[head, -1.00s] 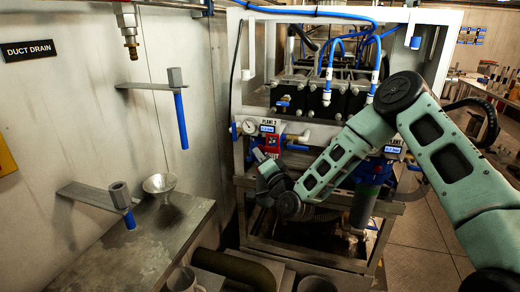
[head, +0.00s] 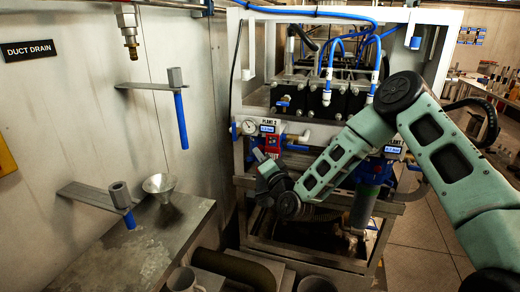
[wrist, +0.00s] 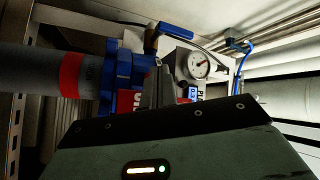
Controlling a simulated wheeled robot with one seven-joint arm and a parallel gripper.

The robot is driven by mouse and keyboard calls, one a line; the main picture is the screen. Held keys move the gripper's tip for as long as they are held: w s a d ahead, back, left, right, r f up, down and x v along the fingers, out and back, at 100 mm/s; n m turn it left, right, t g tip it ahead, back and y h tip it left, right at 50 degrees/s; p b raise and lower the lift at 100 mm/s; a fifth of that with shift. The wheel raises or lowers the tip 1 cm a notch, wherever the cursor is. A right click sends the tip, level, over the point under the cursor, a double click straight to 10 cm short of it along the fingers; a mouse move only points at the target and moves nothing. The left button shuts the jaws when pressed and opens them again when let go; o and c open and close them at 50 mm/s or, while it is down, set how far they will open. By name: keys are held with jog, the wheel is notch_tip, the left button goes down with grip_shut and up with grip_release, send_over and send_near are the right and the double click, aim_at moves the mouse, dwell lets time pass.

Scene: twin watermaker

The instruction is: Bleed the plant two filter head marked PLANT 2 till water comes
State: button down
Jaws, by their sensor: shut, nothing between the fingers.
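The PLANT 2 label (head: 268,119) is on the left of the frame's front panel, above a small lit display (head: 267,128) and beside a round gauge (head: 249,127). Below it is the plant two filter head (head: 272,146), red and blue, partly hidden by my gripper. In the wrist view the blue filter head (wrist: 116,75) lies sideways with a grey body and red band. A blue lever (wrist: 175,31) and the gauge (wrist: 198,66) show beyond it. My gripper (head: 258,155) is shut and empty, close in front of the filter head; contact cannot be told. Its fingers (wrist: 154,90) overlap the head in the wrist view.
A second filter unit (head: 373,171) stands to the right, partly behind my arm. At left are a metal bench (head: 120,250), a funnel (head: 159,184) and wall brackets with blue handles (head: 181,121). Pipes and hoses cross the frame. Open floor (head: 425,235) shows at right.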

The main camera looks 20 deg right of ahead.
jog(key=shift+w+d, duration=0.1)
jog(key=shift+w+d, duration=0.2)
jog(key=shift+w, duration=0.05)
dwell(0.3)
jog(key=shift+w+d+b, duration=0.25)
jog(key=shift+w+b, duration=0.15)
dwell(0.7)
dwell(1.2)
jog(key=shift+s+a, duration=0.55)
jog(key=shift+s, duration=0.2)
jog(key=s+a, duration=0.1)
jog(key=s, duration=0.1)
jog(key=s+a, duration=0.2)
jog(key=shift+b, duration=0.3)
